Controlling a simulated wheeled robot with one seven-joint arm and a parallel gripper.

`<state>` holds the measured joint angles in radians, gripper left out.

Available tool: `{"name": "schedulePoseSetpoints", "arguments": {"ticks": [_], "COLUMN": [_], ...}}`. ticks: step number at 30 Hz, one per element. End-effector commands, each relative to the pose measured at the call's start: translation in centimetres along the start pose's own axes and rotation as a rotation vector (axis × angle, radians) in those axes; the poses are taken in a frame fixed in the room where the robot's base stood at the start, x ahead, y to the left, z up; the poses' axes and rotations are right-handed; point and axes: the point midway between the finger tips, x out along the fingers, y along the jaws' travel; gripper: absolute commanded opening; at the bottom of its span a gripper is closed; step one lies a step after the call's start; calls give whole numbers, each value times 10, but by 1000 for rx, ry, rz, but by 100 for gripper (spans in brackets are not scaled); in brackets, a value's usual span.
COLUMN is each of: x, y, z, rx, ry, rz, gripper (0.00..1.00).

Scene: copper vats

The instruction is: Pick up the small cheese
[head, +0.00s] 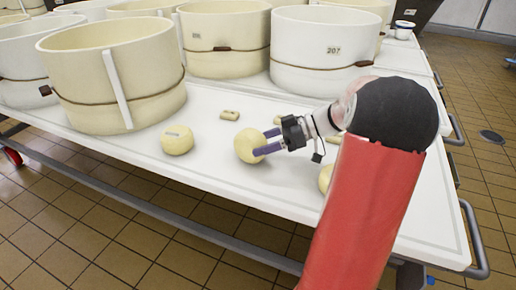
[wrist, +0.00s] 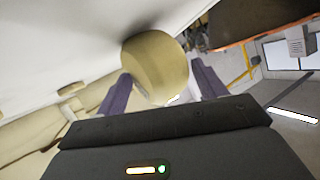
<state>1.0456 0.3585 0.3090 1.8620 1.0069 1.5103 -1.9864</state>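A round, pale yellow cheese (head: 247,147) is at the white table's front part in the head view. In the wrist view the cheese (wrist: 155,65) is large, between and a little beyond my purple fingertips. My gripper (head: 270,141) reaches it from the right, fingers spread at its right side. In the wrist view my gripper (wrist: 163,90) is open, with the left finger very near the cheese and a narrow gap at the right finger. Whether either finger touches it is unclear. Another round cheese (head: 177,140) with a pale label sits to the left.
A third round cheese (head: 325,179) is partly hidden by my arm. A small pale piece (head: 230,115) lies behind the cheeses. Large cream vats (head: 115,85) and a white vat (head: 320,55) stand along the back.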

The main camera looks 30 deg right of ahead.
Motion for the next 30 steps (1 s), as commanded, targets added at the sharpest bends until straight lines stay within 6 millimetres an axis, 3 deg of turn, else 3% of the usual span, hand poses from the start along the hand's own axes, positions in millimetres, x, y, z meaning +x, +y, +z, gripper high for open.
{"name": "schedulePoseSetpoints", "arguments": {"ticks": [1,11,17,21,26,30], "x": [0,0,0,-3,-11,-24], "y": [0,0,0,-2,-6,-14], "z": [0,0,-1,-7,-27,-57], "rx": [0,0,0,0,-4,-7], "ry": [0,0,0,0,-1,-1], "rz": [0,0,0,0,2,4], "gripper": [61,21,21,0,0,0]}}
